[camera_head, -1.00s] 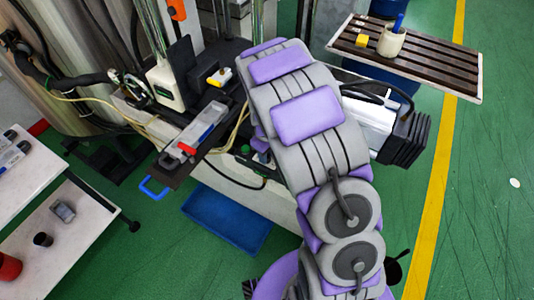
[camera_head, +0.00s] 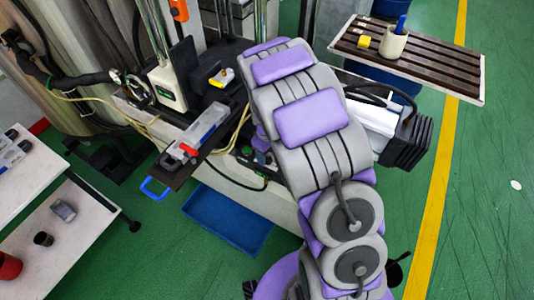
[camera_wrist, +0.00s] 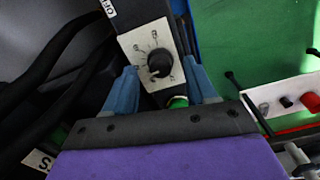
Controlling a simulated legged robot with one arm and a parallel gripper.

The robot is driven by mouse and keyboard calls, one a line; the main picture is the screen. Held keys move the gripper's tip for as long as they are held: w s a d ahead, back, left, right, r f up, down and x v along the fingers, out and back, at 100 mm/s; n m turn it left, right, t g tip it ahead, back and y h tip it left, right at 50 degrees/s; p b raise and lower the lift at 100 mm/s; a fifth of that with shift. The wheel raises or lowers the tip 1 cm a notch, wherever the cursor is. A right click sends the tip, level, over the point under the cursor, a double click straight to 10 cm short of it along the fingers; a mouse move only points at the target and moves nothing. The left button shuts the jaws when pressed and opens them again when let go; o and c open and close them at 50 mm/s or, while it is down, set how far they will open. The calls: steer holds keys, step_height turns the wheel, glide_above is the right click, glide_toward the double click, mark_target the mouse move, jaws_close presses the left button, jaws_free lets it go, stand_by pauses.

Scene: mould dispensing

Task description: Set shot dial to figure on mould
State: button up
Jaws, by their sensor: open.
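The shot dial is a round black knob (camera_wrist: 160,63) on a light grey panel with small figures around it, in the wrist view. The figures are too small to read surely, and I cannot tell which one the knob points to. My gripper (camera_wrist: 160,68) is open, its two blue fingers on either side of the knob. I cannot tell whether they touch it. In the head view my arm hides the gripper and the dial. I cannot make out a mould with a figure for certain.
A green button (camera_wrist: 178,102) sits just below the dial, near the fingers. Dark cables (camera_wrist: 60,60) run at the left. In the head view, a slotted table (camera_head: 440,66) holds a cup (camera_head: 392,42); a blue tray (camera_head: 228,220) lies on the floor.

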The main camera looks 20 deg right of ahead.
mark_target(267, 157)
step_height(267, 157, up, 17)
steer(key=p, duration=0.2)
steer(key=shift+f, duration=0.2)
steer(key=shift+o, duration=0.2)
steer(key=shift+w+a, duration=0.1)
steer(key=shift+a, duration=0.1)
